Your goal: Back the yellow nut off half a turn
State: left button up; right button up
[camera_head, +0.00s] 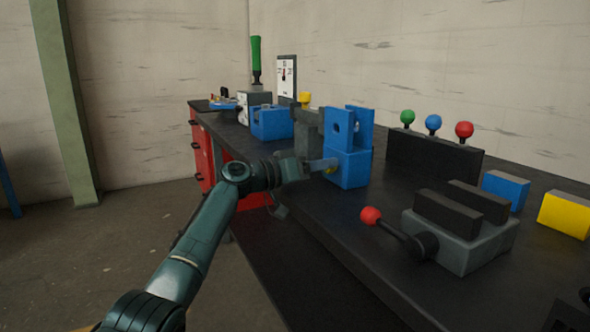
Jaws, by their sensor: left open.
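The yellow nut (331,170) shows only as a small yellow patch low on the left face of a blue block (349,165) on the bench; most of it is hidden by my left gripper. My left gripper (325,164) is open, with its fingers at the nut. I cannot tell whether the fingers touch it. The blue block stands upright and has a forked top with a round hole.
A grey vise (460,246) with a red-knobbed handle (371,216) stands nearer on the dark bench (310,222). Behind are a black rack (432,157) with three coloured knobs and another blue block (271,122). Blue (506,189) and yellow (565,213) blocks lie at right.

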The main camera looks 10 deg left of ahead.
pick_arm(q)
jog(key=p+v, duration=0.1)
jog(key=v, duration=1.1)
jog(key=shift+s+a+p, duration=0.15)
jog(key=shift+a+p, duration=0.1)
jog(key=shift+p, duration=0.1)
pick_arm(e)
jog(key=shift+d+f+m+g+h, duration=0.15)
jog(key=shift+d+m+g+h, duration=0.3)
jog(key=shift+h, duration=0.25)
jog(key=shift+w, duration=0.1)
